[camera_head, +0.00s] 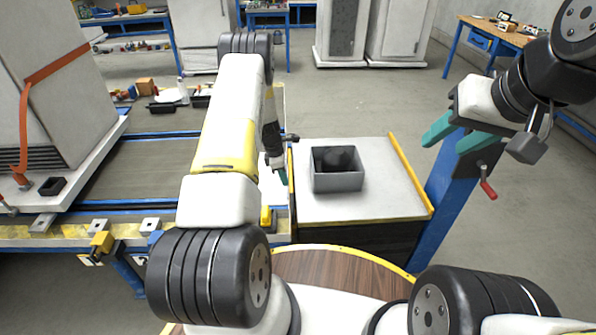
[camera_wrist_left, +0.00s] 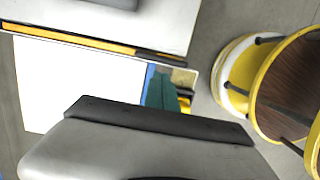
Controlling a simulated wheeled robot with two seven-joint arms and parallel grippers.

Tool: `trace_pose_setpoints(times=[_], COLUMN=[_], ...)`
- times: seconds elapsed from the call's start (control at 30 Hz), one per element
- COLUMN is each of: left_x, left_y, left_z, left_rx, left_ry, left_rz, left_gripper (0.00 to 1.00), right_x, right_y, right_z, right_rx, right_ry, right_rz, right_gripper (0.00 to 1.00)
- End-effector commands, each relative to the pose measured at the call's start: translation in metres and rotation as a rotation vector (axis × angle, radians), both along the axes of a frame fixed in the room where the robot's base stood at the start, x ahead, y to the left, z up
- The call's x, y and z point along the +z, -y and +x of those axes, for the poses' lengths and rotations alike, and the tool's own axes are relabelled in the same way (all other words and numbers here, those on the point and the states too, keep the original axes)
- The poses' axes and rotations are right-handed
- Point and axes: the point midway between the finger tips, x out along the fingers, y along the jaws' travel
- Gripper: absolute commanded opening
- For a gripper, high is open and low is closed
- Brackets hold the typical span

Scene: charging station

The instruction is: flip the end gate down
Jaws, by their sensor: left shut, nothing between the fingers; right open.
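A flat white panel (camera_head: 268,193), which may be the end gate, shows at the right end of the roller table, partly behind my left arm. A larger part of the panel (camera_wrist_left: 75,85) shows in the left wrist view, beside the side table's yellow edge. I cannot tell whether it stands up or lies flat. My left gripper (camera_head: 283,177) is shut and empty, its teal tips between the panel and the side table. Its tips also show in the left wrist view (camera_wrist_left: 162,93); contact is unclear. My right gripper (camera_head: 443,146) is open and empty, raised at the right.
A grey bin (camera_head: 338,182) with a dark object stands on the side table (camera_head: 390,205), which has yellow edges. The roller table (camera_head: 140,170) carries a large white cabinet (camera_head: 60,75) with an orange strap. A blue post (camera_head: 440,190) stands below my right gripper. Open floor lies behind.

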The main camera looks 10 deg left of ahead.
Motion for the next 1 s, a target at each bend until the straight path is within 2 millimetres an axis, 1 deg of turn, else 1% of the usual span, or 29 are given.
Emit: trace_pose_setpoints(times=[0.03, 0.1, 0.23, 0.33, 0.73, 0.8, 0.87, 0.97, 1.0], left_x=[0.01, 0.02, 0.031, 0.035, 0.036, 0.038, 0.048, 0.082, 0.102], left_y=[-0.001, -0.004, -0.006, -0.006, -0.006, -0.006, -0.005, -0.001, 0.002], left_z=[0.0, 0.0, -0.002, -0.002, -0.002, -0.001, 0.0, 0.002, 0.001], left_rx=[-0.001, -0.001, -0.001, -0.001, -0.001, -0.006, -0.021, -0.086, -0.128], left_ry=[0.001, 0.001, -0.001, -0.001, -0.001, 0.002, 0.013, 0.051, 0.073], left_rz=[0.0, 0.0, 0.0, 0.0, 0.0, 0.0, -0.001, 0.0, 0.0], left_gripper=[0.0, 0.0, 0.0, 0.0, 0.0, 0.0, 0.0, 0.0, 0.0], right_x=[0.0, 0.0, 0.0, 0.0, 0.0, 0.0, 0.0, 0.0, 0.0], right_y=[0.0, 0.0, 0.0, 0.0, 0.0, 0.0, 0.0, 0.0, 0.0], right_z=[0.0, 0.0, 0.0, 0.0, 0.0, 0.0, 0.0, 0.0, 0.0], right_rx=[0.0, 0.0, 0.0, 0.0, 0.0, 0.0, 0.0, 0.0, 0.0], right_ry=[0.0, 0.0, 0.0, 0.0, 0.0, 0.0, 0.0, 0.0, 0.0], right_rz=[0.0, 0.0, 0.0, 0.0, 0.0, 0.0, 0.0, 0.0, 0.0], right_gripper=[0.45, 0.45, 0.45, 0.45, 0.45, 0.45, 0.45, 0.45, 0.45])
